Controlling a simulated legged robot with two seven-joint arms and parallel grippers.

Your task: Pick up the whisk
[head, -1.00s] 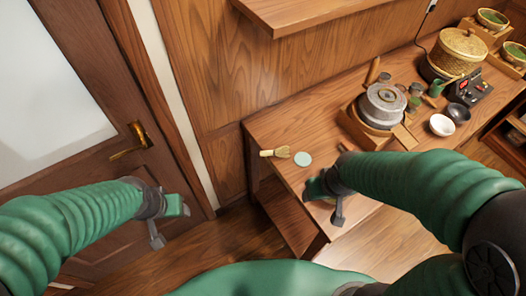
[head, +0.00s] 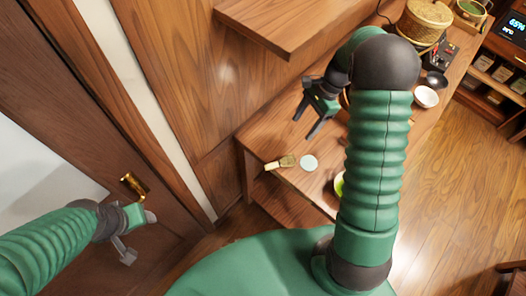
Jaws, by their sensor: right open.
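The whisk (head: 280,163) lies on the wooden table (head: 262,140) near its left end, beside a small pale green disc (head: 309,163). My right gripper (head: 308,124) is raised above the table, beyond and a little right of the whisk. Its two fingers are spread, with nothing seen between them. It is apart from the whisk. My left gripper (head: 136,236) hangs at the lower left in front of the door, far from the whisk. Its finger gap does not show clearly. My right arm hides the middle of the table and the grinder there.
A wooden shelf (head: 275,25) juts from the wall above the table, close to my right arm. A white bowl (head: 426,97), a dark bowl (head: 436,79) and a woven basket (head: 423,27) stand further right. A green bowl (head: 339,185) shows partly beside my arm.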

